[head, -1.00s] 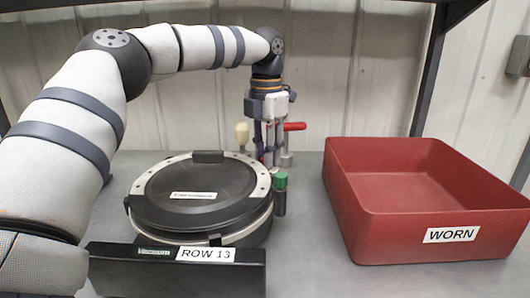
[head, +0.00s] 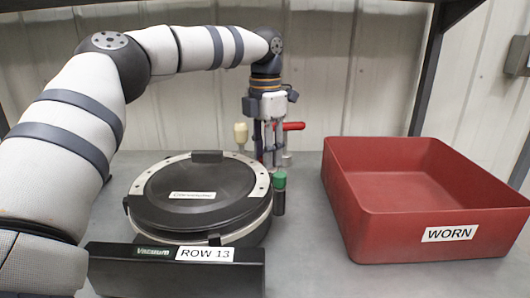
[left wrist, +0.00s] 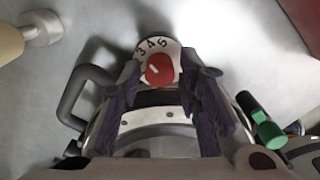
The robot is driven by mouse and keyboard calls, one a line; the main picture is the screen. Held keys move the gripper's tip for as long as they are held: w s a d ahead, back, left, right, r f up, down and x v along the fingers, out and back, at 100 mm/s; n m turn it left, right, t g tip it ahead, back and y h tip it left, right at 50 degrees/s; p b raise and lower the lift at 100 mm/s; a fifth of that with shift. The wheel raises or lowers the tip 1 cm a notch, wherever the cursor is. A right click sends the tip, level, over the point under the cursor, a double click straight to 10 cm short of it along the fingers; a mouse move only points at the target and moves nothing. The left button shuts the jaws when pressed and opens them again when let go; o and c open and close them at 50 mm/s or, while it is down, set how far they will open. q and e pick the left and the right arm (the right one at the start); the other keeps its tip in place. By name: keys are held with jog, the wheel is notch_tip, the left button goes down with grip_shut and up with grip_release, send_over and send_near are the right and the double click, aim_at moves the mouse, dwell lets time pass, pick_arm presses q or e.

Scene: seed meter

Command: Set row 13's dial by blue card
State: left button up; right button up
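The row 13 seed meter (head: 195,200) is a round black housing with a silver rim, behind a black bar with a "ROW 13" label (head: 205,254). In the left wrist view its red dial (left wrist: 159,68) sits on a white plate (left wrist: 152,46) with black numerals; 3, 4 and 5 seem readable. My left gripper (head: 269,160) points down behind the meter; its fingers (left wrist: 160,105) are open on either side of the dial, apart from it. The dial is hidden in the head view. No blue card is visible. My right gripper is out of view.
A red bin labelled "WORN" (head: 450,234) stands on the right and looks empty. A green-capped item (head: 279,190) is at the meter's right side. A cream-knobbed item (head: 241,134) and a red handle (head: 293,126) are at the back. Grey bench is clear between meter and bin.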

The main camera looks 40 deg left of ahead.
pick_arm(q)
notch_tip(320, 180, up, 8)
jog(key=shift+f, duration=0.25)
